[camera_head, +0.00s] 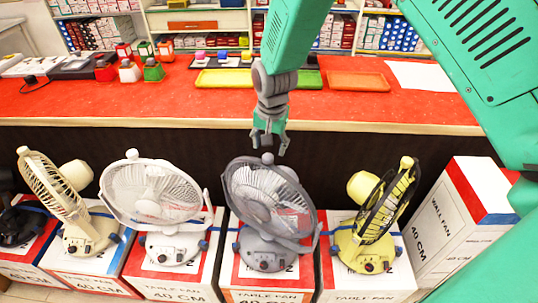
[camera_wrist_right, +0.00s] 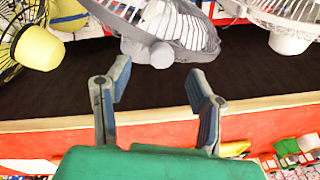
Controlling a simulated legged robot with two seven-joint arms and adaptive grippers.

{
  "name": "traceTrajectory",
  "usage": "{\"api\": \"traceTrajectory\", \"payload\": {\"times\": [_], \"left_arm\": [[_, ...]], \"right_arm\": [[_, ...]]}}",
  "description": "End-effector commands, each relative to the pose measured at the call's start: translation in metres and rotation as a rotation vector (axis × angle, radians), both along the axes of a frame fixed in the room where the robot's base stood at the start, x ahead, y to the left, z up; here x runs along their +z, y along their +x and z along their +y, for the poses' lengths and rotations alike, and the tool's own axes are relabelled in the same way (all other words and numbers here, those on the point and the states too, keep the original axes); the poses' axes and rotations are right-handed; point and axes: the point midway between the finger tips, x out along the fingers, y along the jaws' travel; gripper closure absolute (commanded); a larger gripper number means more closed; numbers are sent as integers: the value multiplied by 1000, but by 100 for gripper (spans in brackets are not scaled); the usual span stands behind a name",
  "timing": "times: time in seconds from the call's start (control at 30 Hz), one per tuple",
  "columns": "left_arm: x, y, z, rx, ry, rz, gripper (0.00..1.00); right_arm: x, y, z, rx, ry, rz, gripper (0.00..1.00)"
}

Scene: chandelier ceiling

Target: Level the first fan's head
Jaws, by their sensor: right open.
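Several table fans stand in a row on boxes. The grey fan (camera_head: 268,203) is in the middle right, its round head leaning back and facing away from the counter. The white fan (camera_head: 152,195) is to its left, also leaning back. The cream fan (camera_head: 58,199) is turned to the left and the yellow fan (camera_head: 385,206) to the right. My right gripper (camera_head: 268,142) is open and empty, just above and behind the grey fan's head. In the right wrist view, the fingers (camera_wrist_right: 157,95) spread on both sides below the grey fan's rear knob (camera_wrist_right: 162,55), apparently without touching it. My left gripper is not in view.
A red counter (camera_head: 230,104) runs behind the fans, with green and orange trays (camera_head: 358,81) on it. A black fan (camera_head: 22,222) sits at far left. A wall fan box (camera_head: 452,213) stands at right. Dark open space lies between fans and counter.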

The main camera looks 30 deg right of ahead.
Motion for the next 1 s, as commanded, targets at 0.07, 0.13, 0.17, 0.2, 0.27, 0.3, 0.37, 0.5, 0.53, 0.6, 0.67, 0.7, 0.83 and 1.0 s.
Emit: {"api": "traceTrajectory", "payload": {"times": [0.07, 0.13, 0.17, 0.2, 0.27, 0.3, 0.37, 0.5, 0.53, 0.6, 0.67, 0.7, 0.83, 1.0], "left_arm": [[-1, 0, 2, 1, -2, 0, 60], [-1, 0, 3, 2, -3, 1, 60], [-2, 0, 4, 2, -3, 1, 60], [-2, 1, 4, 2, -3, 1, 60], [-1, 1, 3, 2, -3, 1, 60], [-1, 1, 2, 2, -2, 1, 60], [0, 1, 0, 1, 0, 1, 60], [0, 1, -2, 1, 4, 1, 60], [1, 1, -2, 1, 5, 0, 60], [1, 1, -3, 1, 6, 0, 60], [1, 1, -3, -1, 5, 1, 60], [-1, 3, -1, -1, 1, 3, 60], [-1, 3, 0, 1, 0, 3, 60], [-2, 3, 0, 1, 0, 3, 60]], "right_arm": [[19, -2, 5, 2, -4, -3, 51], [32, -4, 9, 2, -8, -2, 51], [37, -5, 10, 2, -8, -2, 51], [42, -6, 10, 2, -8, -1, 51], [49, -7, 11, 2, -7, -2, 51], [52, -8, 10, 2, -7, 0, 51], [56, -9, 9, 2, -5, 0, 51], [58, -10, 6, 2, -1, 2, 51], [58, -10, 5, 1, 0, 3, 51], [57, -10, 4, 1, 1, 2, 51], [57, -10, 4, 1, 1, 2, 51], [58, -10, 5, 1, 0, 1, 51], [59, -10, 9, 2, -5, 2, 51], [53, -13, 12, 11, -11, 6, 51]]}}
